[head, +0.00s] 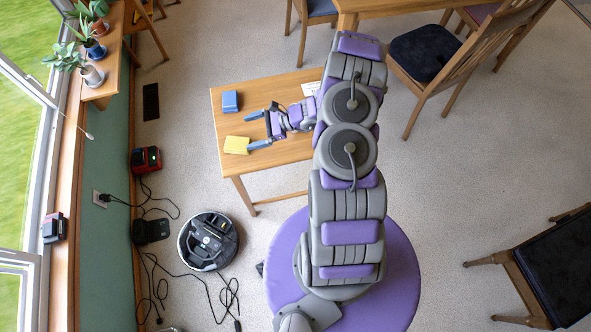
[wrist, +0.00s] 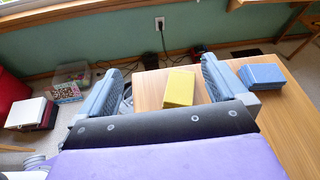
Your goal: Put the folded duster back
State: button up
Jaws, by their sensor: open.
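A yellow folded cloth (head: 237,145), which looks like the duster, lies flat near the left edge of the small wooden table (head: 275,165). It also shows in the wrist view (wrist: 180,88), in the gap between the fingers and beyond them. My gripper (head: 256,130) is open and empty above the table, pointing left. In the head view its lower fingertip appears close beside the yellow cloth. In the wrist view the two fingers (wrist: 160,66) stand wide apart. A blue folded block-like item (head: 230,101) lies farther back on the table, right of the fingers in the wrist view (wrist: 262,76).
A white card (head: 311,88) lies at the table's back right. A round floor machine (head: 208,241), a red device (head: 146,160) and loose cables lie on the floor at left. Chairs (head: 425,60) stand at the upper right. Open carpet lies at right.

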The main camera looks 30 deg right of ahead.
jog(key=s+a+r+n+g+h, duration=0.1)
jog(key=s+a+r+n+g, duration=0.45)
jog(key=r, duration=0.65)
jog(key=s+a+r+n+g+h, duration=0.1)
jog(key=s+a+r+n+g, duration=0.2)
jog(key=s+a+r+n, duration=0.7)
jog(key=s+d+r+n+h, duration=0.3)
jog(key=s+d+r+h, duration=0.2)
jog(key=s, duration=0.4)
jog(key=s+d+r+n+h, duration=0.3)
jog(key=s+d+r+h, duration=0.2)
jog(key=s, duration=0.5)
jog(key=shift+r, duration=0.65)
jog(key=shift+d, duration=0.15)
